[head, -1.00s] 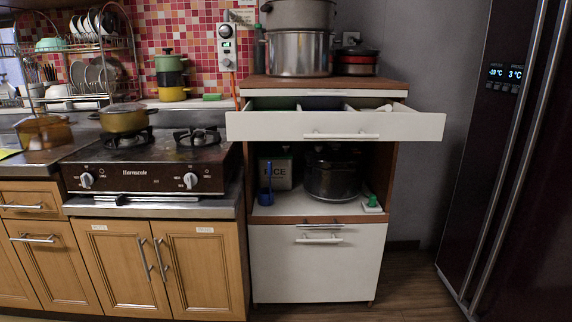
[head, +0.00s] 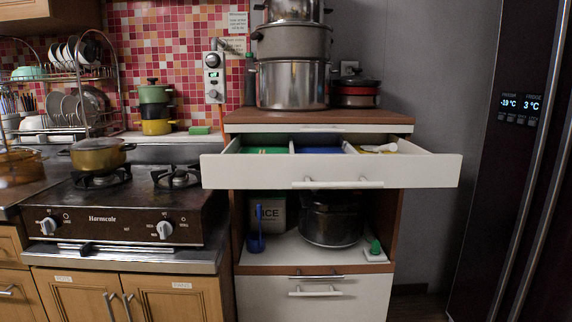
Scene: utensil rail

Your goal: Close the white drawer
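The white drawer (head: 420,171) is pulled out from the top of a wooden cabinet (head: 390,121) in the head view. Its front has a white bar handle (head: 337,183). Inside are a green section, a blue section and a section with yellow and white items, split by white dividers. Neither of my grippers shows in the view.
Large steel pots (head: 292,84) and a red-and-black pot (head: 357,93) stand on the cabinet top. An open shelf below holds a dark pot (head: 331,219). A gas stove (head: 125,215) is at the left, a dark fridge (head: 497,210) at the right.

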